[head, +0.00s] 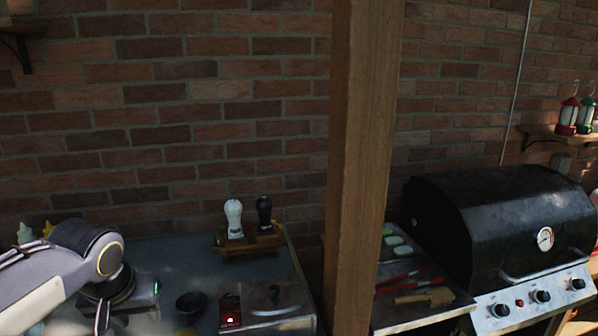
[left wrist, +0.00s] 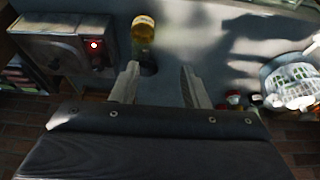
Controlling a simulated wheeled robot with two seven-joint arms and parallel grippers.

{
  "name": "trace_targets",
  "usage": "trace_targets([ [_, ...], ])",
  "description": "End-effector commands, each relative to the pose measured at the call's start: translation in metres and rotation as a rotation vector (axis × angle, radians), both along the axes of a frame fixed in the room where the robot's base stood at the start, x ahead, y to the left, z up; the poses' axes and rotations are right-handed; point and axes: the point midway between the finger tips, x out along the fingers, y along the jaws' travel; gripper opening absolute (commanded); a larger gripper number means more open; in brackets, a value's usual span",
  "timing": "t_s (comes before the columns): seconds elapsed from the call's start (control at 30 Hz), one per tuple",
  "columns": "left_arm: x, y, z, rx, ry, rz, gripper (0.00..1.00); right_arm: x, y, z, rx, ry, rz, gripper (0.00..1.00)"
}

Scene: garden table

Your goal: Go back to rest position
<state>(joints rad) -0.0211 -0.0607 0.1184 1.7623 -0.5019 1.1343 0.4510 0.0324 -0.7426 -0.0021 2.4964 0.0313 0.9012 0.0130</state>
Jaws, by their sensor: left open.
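My left gripper (left wrist: 158,88) shows in the left wrist view with its two fingers apart and nothing between them. It is above the grey table top (left wrist: 195,35). A yellow-topped bottle or jar (left wrist: 143,32) stands beyond the left fingertip, apart from it as far as I can tell. In the head view my left arm comes in from the lower left, and its gripper (head: 104,318) hangs over the table's left part, its fingertips cut off by the frame's bottom edge. My right gripper is in neither view.
A wooden caddy (head: 250,244) with a white shaker (head: 234,218) and a black shaker (head: 264,214) stands at the back. A small dark cup (head: 191,303) is right of my gripper. A wooden post (head: 362,150) stands before the black grill (head: 500,220). A white basket (left wrist: 292,85) is at right.

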Motion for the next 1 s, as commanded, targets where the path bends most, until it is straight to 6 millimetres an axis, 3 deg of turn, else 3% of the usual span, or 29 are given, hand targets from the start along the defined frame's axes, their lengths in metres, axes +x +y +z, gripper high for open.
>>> trace_targets([
  [0.27, -0.035, -0.005, -0.023, -0.050, -0.003, -0.032, 0.41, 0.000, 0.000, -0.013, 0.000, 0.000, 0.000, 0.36],
  [0.47, -0.071, -0.014, -0.050, -0.110, -0.014, -0.066, 0.41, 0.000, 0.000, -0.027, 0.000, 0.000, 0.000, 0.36],
  [0.8, -0.161, -0.053, -0.134, -0.290, -0.084, -0.138, 0.41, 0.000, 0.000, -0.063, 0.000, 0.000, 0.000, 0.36],
  [1.0, -0.187, -0.073, -0.163, -0.362, -0.127, -0.159, 0.41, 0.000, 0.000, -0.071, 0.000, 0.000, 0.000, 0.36],
])
